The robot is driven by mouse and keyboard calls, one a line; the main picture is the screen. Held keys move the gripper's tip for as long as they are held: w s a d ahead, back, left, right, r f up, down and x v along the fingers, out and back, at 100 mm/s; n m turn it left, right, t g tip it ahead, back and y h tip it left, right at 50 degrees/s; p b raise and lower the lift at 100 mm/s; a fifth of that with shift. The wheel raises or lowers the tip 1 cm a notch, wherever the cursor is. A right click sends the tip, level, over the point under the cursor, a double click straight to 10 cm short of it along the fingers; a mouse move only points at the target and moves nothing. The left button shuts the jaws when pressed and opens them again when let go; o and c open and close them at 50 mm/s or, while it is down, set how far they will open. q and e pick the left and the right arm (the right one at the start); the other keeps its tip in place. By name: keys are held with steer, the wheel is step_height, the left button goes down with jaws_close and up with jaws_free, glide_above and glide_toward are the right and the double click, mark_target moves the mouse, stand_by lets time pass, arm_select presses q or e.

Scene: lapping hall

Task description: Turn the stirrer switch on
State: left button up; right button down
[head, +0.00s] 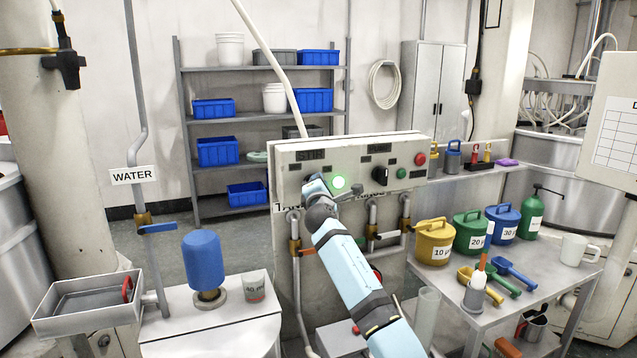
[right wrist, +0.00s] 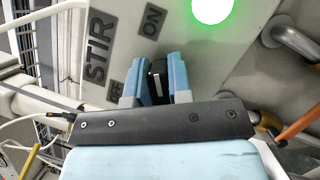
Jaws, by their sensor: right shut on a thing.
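The stirrer switch is a black knob with a white line (right wrist: 157,82) on the pale control panel (head: 290,158). My right gripper (right wrist: 155,86) is shut on this knob, one blue finger on each side. In the right wrist view the white line runs up the picture, toward the ON label (right wrist: 152,21); the OFF label (right wrist: 116,91) lies left of the knob. The STIR label (right wrist: 98,52) is beyond it. A round green lamp (head: 339,182) beside the knob is lit. In the head view my right gripper (head: 316,186) hides the knob. My left gripper is out of view.
Another black knob (head: 380,175), a green button (head: 401,173) and a red button (head: 420,159) sit to the right on the panel. Pipes with valves (head: 294,246) run below. A steel table (head: 545,262) with coloured pots stands right; a blue bottle-shaped vessel (head: 203,260) stands left.

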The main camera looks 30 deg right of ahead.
stand_by(0.4)
steer(key=c, duration=1)
jaws_free()
steer(key=shift+c, duration=0.2)
steer(key=shift+s, duration=0.1)
steer(key=b+v, duration=0.1)
steer(key=v, duration=1.2)
steer(key=shift+s+a, duration=0.25)
steer(key=shift+f, duration=0.1)
